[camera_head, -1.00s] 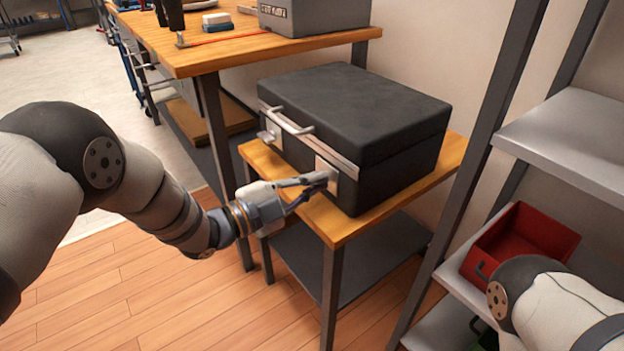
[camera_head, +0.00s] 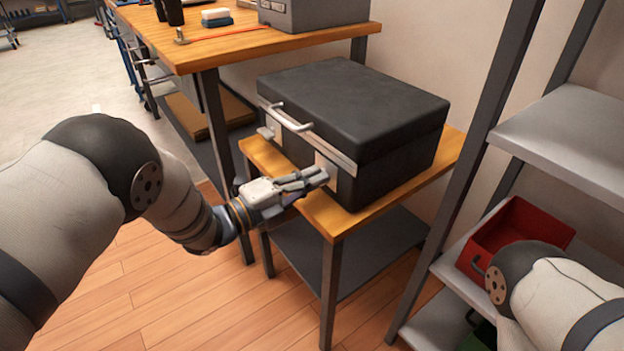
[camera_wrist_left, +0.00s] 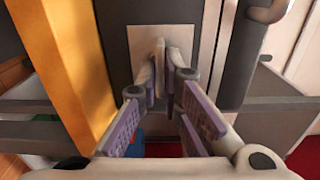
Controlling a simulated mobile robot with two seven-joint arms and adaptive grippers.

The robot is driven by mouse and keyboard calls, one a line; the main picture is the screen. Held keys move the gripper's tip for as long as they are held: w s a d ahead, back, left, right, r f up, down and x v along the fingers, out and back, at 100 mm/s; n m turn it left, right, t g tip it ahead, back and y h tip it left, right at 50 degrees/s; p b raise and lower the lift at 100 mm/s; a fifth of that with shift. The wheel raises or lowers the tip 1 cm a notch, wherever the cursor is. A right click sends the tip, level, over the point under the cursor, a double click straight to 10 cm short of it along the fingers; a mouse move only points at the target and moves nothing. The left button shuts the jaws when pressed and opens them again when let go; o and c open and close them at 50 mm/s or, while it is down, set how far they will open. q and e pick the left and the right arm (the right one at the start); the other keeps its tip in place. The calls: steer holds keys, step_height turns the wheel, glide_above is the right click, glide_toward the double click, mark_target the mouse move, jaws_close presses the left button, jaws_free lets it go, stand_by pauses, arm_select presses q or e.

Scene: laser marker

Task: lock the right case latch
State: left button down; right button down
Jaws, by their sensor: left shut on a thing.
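The black case (camera_head: 355,105) stands shut on a small wooden-topped table. Its front has a metal handle (camera_head: 291,118), a left latch (camera_head: 266,133) and a right latch (camera_head: 334,172). My left gripper (camera_head: 318,178) is at the right latch, its fingers shut on it. In the left wrist view the gripper (camera_wrist_left: 168,85) has its fingertips close together over the latch's light metal plate (camera_wrist_left: 147,50). The fingers cover much of the latch, so its exact position is hidden. My right gripper is not in view; only part of my right arm shows at the lower right.
The small table (camera_head: 372,221) has a dark lower shelf. A workbench (camera_head: 214,51) with a grey box (camera_head: 318,14) stands behind at the left. A grey shelf rack (camera_head: 570,140) with a red bin (camera_head: 514,231) stands close on the right. Floor in front is clear.

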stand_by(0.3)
arm_select(q)
steer(key=c, duration=1.8)
jaws_free()
steer(key=shift+o, duration=0.2)
steer(key=v, duration=1.2)
